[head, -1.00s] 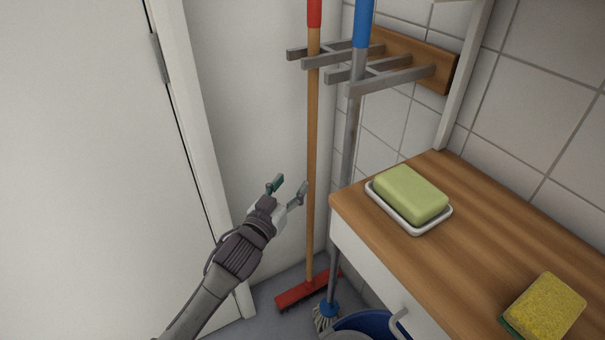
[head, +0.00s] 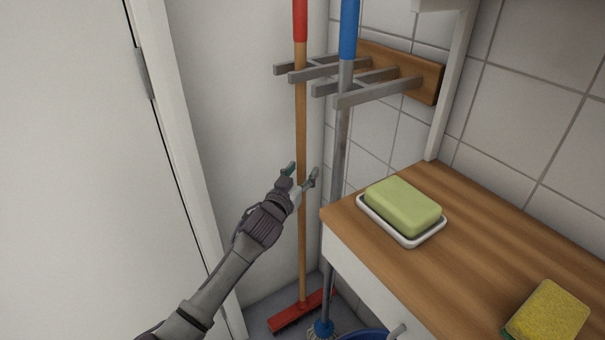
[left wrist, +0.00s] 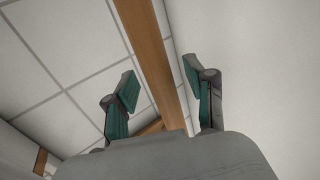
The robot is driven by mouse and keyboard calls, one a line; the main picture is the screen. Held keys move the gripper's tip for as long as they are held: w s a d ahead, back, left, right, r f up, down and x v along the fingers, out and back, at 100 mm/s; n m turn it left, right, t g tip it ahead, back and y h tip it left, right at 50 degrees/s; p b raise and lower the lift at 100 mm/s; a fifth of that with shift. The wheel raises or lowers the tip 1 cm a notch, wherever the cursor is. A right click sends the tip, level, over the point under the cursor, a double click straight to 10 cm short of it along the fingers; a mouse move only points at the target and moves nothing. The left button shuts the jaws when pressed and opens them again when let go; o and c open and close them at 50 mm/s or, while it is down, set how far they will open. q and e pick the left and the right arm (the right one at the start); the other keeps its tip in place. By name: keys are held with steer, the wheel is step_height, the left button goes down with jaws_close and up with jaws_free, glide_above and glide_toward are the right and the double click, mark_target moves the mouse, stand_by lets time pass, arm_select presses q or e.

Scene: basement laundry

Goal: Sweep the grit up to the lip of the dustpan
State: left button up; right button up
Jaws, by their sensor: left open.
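A broom with a wooden handle (head: 301,120), a red grip end and a red head (head: 300,311) stands upright in the corner, its top in the wall rack. My left gripper (head: 303,174) is open at the middle of the handle. In the left wrist view the wooden handle (left wrist: 152,55) runs between the two open fingers (left wrist: 166,85), with a gap to each. The fingers are not closed on it. No grit or dustpan shows. My right gripper is not in view.
A mop with a blue grip (head: 348,30) hangs beside the broom on the rack (head: 415,72). The wooden counter (head: 470,215) at right holds green soap (head: 402,205) in a white dish and a yellow sponge (head: 548,312). A white door (head: 70,170) is at left.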

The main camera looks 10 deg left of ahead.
arm_select(q)
steer(key=shift+c, duration=1.4)
jaws_close()
steer(key=shift+c, duration=1.9)
jaws_free()
steer(key=shift+r, duration=0.15)
jaws_close()
